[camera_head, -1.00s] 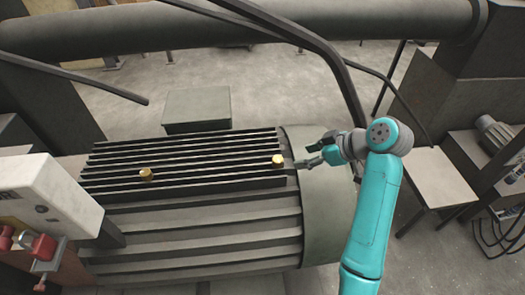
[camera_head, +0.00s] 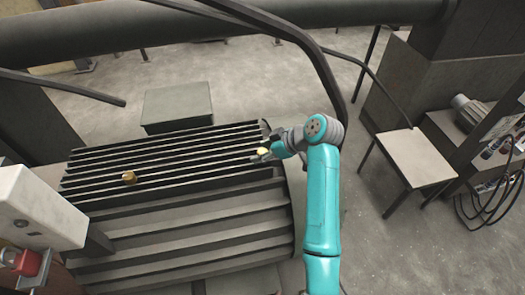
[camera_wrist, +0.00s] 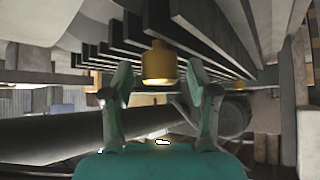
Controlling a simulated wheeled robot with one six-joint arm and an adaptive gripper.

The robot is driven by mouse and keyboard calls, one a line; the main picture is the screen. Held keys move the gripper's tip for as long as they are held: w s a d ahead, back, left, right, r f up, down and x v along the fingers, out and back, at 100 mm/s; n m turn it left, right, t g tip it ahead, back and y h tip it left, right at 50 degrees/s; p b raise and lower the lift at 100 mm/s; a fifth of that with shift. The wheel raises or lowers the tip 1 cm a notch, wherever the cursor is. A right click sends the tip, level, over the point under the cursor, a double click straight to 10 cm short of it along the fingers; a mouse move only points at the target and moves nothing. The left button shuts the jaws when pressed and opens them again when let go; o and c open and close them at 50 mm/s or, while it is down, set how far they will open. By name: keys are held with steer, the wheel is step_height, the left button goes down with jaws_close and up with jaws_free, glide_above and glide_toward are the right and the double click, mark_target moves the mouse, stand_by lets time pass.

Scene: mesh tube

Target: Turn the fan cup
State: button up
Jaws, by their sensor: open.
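Two brass-yellow cups sit on the ribbed top of a big grey motor housing (camera_head: 200,222). The near cup (camera_head: 263,152) is at the right end of the ribs, with my gripper (camera_head: 268,150) right at it. In the wrist view this yellow cup (camera_wrist: 159,64) is large and lies between the two open fingers of my gripper (camera_wrist: 161,84). A gap shows on each side of it, so the fingers look apart from it. The other cup (camera_head: 129,178) stands at the left on the ribs. It may be the small yellow spot (camera_wrist: 239,85) in the wrist view.
A white box with red connectors (camera_head: 32,215) stands at the left. A dark bent pipe (camera_head: 318,62) rises close behind my arm. A small table (camera_head: 415,157) is at the right, with clear floor (camera_head: 365,225) in front of it.

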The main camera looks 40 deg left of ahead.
jaws_close()
steer(key=shift+m+t, duration=0.3)
steer(key=m+t, duration=0.3)
steer(key=shift+s+f+m, duration=0.1)
steer(key=shift+m, duration=0.3)
steer(key=m+t+h, duration=0.1)
steer(key=m+t, duration=0.1)
steer(key=m+t+h, duration=0.1)
steer(key=m, duration=0.2)
steer(key=shift+a+m+t, duration=0.1)
steer(key=shift+m+t, duration=0.2)
steer(key=shift+t, duration=0.1)
steer(key=m+t+h, duration=0.2)
steer(key=m+h, duration=0.1)
steer(key=m, duration=0.2)
steer(key=shift+m+t+h, duration=0.6)
steer(key=shift+m+h, duration=0.9)
steer(key=shift+m, duration=0.5)
